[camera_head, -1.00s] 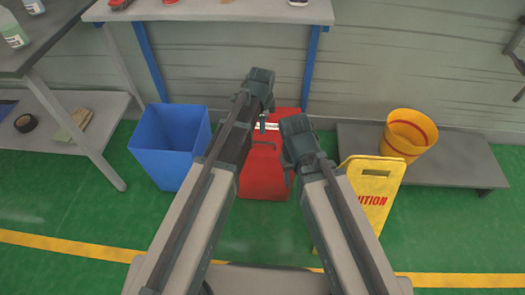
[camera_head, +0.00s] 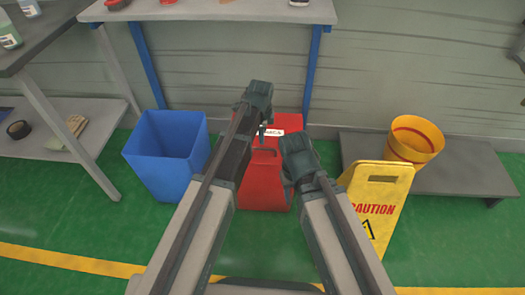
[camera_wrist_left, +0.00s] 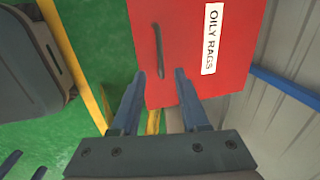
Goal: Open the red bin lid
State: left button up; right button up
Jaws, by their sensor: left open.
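The red bin (camera_head: 265,192) stands on the floor in the middle of the head view, partly hidden by my arms. Its red top fills the upper middle of the left wrist view (camera_wrist_left: 197,45), with a white OILY RAGS label (camera_wrist_left: 210,42) and a dark, slim handle (camera_wrist_left: 158,50). The lid looks shut. My left gripper (camera_wrist_left: 160,75) is open, its fingertips at the bin's edge near one end of the handle; contact cannot be told. It shows over the bin in the head view (camera_head: 263,132). My right gripper (camera_head: 289,180) is beside the bin's right side, its fingers unclear.
A blue bin (camera_head: 168,160) stands left of the red bin. A yellow caution sign (camera_head: 377,205) stands to the right, before a low grey shelf with a yellow bucket (camera_head: 414,140). A table edge (camera_head: 210,12) lies behind. Green floor is open in front.

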aim_at(263, 149)
pick_arm(q)
jog(key=f+b, duration=0.2)
jog(key=f, duration=0.1)
jog(key=w+f+b, duration=0.1)
jog(key=f+b, duration=0.4)
jog(key=f, duration=0.1)
jog(key=shift+w+b, duration=0.4)
jog(key=shift+r, duration=0.1)
jog(key=shift+c, duration=0.3)
grip_shut()
dwell(0.6)
